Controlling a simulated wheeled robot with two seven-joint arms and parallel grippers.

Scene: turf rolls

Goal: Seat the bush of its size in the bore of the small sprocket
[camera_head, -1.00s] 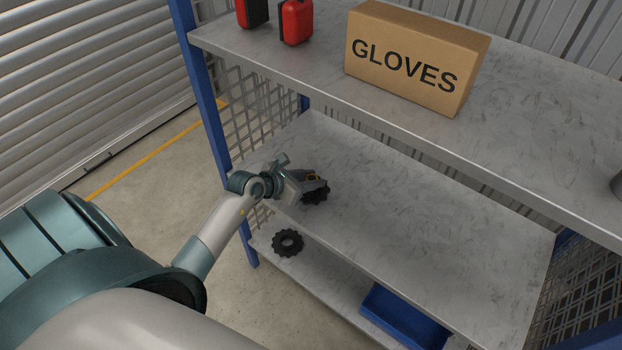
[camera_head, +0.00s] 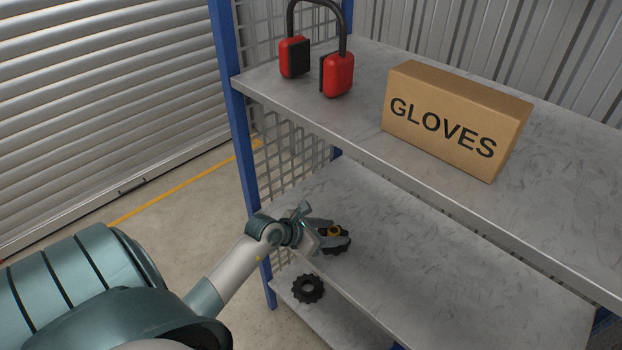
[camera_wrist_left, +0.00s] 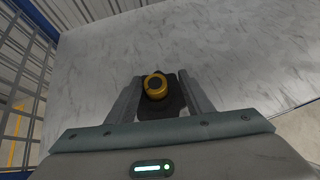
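A black toothed sprocket (camera_head: 344,242) lies on the middle shelf near its left front corner. A yellow bush (camera_head: 334,231) shows at its middle; in the left wrist view the bush (camera_wrist_left: 156,86) stands over a dark shape between the fingers. I cannot tell how deep it sits in the bore. My left gripper (camera_head: 328,232) is open around the bush, also in the left wrist view (camera_wrist_left: 160,78), with a gap clearest on the right. A second black sprocket (camera_head: 297,290), its bore empty, lies on the lower shelf. My right gripper is not in view.
The upper shelf (camera_head: 360,133) overhangs behind, with red ear defenders (camera_head: 338,75) and a GLOVES box (camera_head: 450,118). The middle shelf (camera_head: 450,270) is clear to the right.

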